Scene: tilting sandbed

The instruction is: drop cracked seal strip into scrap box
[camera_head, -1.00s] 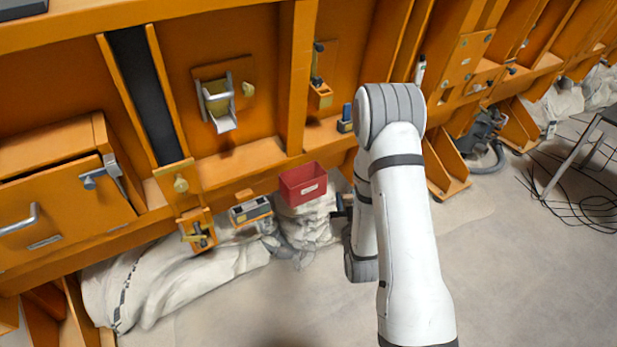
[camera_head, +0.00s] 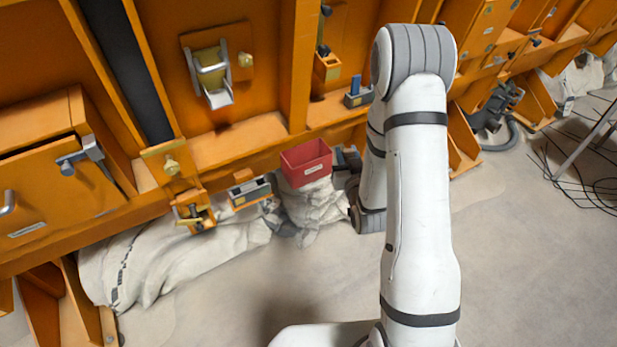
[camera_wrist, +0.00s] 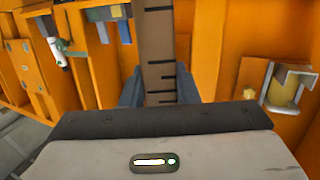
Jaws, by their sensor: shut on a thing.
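The cracked seal strip (camera_wrist: 156,50) is a brown band with black crosswise marks. In the wrist view it stands out lengthwise from between the fingers of my gripper (camera_wrist: 158,98), which is shut on it. The scrap box appears to be the red open bin with a white label (camera_head: 306,168), low against the orange wall in the head view. In that view my arm hides most of the gripper; a dark part shows just right of the red bin. The strip cannot be made out there, and the red bin is not seen in the wrist view.
An orange-and-grey block (camera_head: 249,191) sits left of the red bin. A metal bracket (camera_head: 210,75) juts from the wall above; it also shows in the wrist view (camera_wrist: 286,88). White crumpled cloth (camera_head: 170,255) lies below. The floor at front is clear.

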